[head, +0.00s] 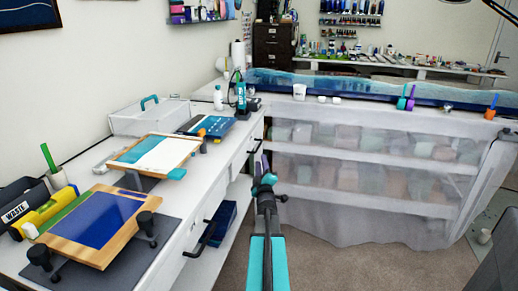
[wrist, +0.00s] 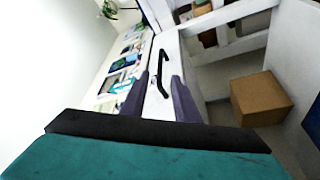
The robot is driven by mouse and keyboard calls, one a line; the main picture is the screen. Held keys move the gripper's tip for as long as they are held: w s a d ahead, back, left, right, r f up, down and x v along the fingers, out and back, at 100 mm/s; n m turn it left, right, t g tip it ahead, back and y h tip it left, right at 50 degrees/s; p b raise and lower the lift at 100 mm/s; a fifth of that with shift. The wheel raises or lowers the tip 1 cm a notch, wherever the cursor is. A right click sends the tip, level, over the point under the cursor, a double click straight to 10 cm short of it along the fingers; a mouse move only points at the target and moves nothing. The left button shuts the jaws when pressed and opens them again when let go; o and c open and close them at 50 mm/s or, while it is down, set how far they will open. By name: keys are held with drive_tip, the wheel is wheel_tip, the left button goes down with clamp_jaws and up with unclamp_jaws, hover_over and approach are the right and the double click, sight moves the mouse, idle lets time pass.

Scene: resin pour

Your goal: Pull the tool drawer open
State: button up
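The white drawer front (wrist: 153,103) with its black bar handle (wrist: 163,72) is in the middle of the wrist view. My gripper (wrist: 161,80) is open, with its two purple-grey fingers apart on either side of the handle in the picture. I cannot tell whether they touch it or how deep they reach. In the head view my gripper (head: 266,164) is beside the far end of the left bench's drawer row, close to a dark handle (head: 256,146). A nearer drawer handle (head: 201,240) shows lower down. The drawers look shut.
The white bench (head: 190,189) on the left carries framed panels, a clear box (head: 150,117) and bottles. A plastic-draped shelf unit (head: 370,180) stands ahead on the right. A cardboard box (wrist: 260,98) sits low in the wrist view. Bare floor (head: 335,262) lies in front.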

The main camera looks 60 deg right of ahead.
sight(259, 146)
drive_tip(key=shift+p+x, duration=0.5)
drive_tip(key=shift+x, duration=5.2)
